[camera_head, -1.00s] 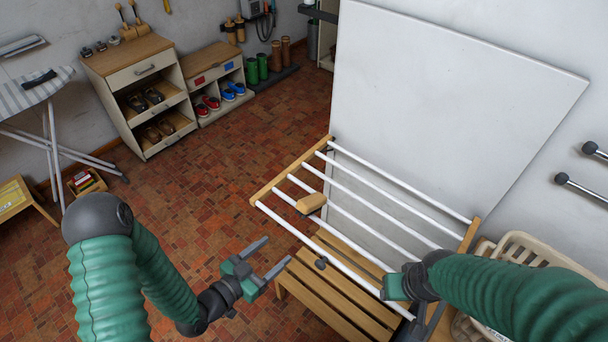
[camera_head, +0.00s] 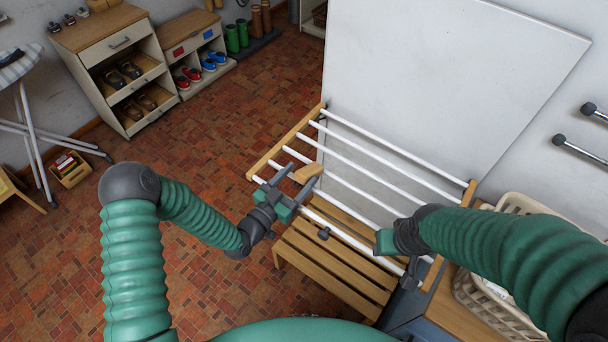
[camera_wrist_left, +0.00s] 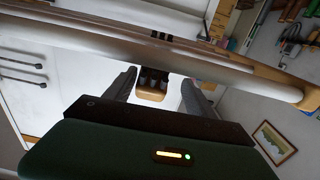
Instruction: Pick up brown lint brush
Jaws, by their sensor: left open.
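The brown lint brush (camera_head: 307,172), a tan block, is at the left part of the white-railed drying rack. In the left wrist view its tan end and dark part (camera_wrist_left: 152,88) show between the two fingers, apart from both. My left gripper (camera_head: 296,180) is open at the rack, with its fingertips close to the brush. The left wrist view also shows its fingers (camera_wrist_left: 158,86) spread. My right gripper (camera_head: 398,250) is over the right part of the rack; its fingers are mostly hidden.
The rack's white rails (camera_head: 375,172) run beside the brush, and a rail crosses the left wrist view. A slatted wooden bench (camera_head: 335,275) stands below. A white panel (camera_head: 440,90) rises behind, and a beige basket (camera_head: 500,290) is at the right.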

